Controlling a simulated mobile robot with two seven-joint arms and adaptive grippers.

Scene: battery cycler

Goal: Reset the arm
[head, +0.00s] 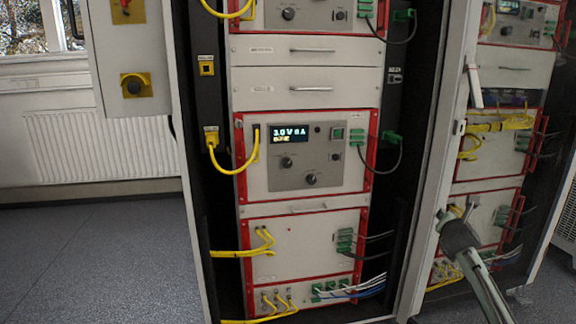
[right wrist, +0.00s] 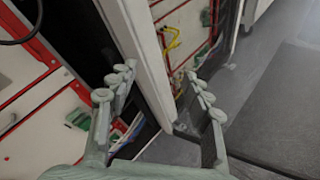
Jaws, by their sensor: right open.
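My right gripper (right wrist: 158,80) is open and empty in the right wrist view, its two grey-green fingers spread either side of a pale cabinet post (right wrist: 138,45). No object lies between the fingers. In the head view, a grey-green part of my right arm (head: 480,275) reaches up from the lower right, in front of the right-hand rack. My left gripper is not in view.
A rack with a lit display unit (head: 290,131), red trim and yellow, green and blue cables stands in the middle. A second rack (head: 490,160) stands at right. A wall box (head: 130,60) hangs at left. The grey floor (head: 95,260) at left is clear.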

